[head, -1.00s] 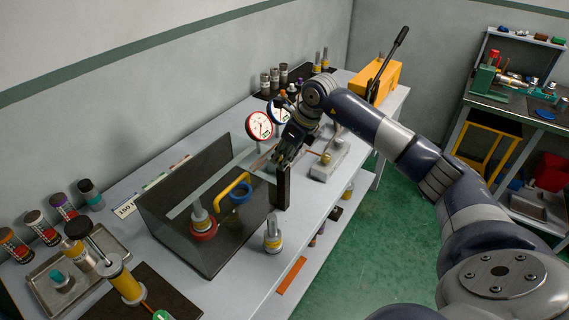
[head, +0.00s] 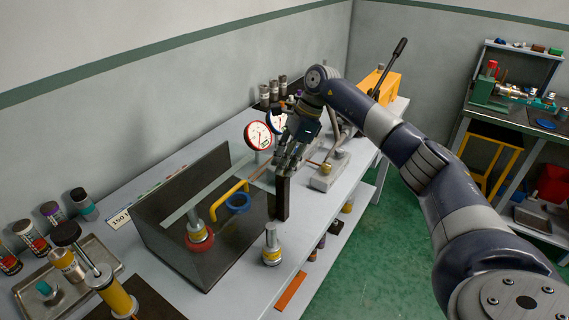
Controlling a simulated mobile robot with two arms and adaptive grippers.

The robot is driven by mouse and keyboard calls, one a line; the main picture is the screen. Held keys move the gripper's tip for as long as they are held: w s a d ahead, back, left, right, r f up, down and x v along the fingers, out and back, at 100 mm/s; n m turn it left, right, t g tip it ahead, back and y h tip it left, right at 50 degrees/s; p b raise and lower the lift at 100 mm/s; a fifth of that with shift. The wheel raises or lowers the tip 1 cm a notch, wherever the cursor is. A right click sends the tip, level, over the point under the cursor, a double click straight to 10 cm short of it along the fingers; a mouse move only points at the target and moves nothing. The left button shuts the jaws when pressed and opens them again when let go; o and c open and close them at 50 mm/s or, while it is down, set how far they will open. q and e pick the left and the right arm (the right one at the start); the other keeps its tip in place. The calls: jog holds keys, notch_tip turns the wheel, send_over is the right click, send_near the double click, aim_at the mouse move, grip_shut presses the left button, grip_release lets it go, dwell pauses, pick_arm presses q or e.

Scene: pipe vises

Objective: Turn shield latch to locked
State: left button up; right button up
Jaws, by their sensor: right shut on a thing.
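The clear shield (head: 222,232) with its dark back panel stands on the grey bench left of the middle. A dark upright post (head: 283,200) stands at its right end. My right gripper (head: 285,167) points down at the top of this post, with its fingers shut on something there. The latch itself is hidden by the fingers or too small to make out, so its position cannot be told. My left gripper is not in view.
Behind the shield are a yellow bent pipe (head: 229,188), a blue ring (head: 238,203) and a red ring (head: 200,242). A red-rimmed gauge (head: 258,135) stands close behind my gripper. A steel fitting (head: 272,246) stands in front of the shield.

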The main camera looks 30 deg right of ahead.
jog(key=shift+w+r+n, duration=0.1)
jog(key=shift+n, duration=0.4)
jog(key=o, duration=1.1)
jog(key=shift+c, duration=0.2)
jog(key=v, duration=1.2)
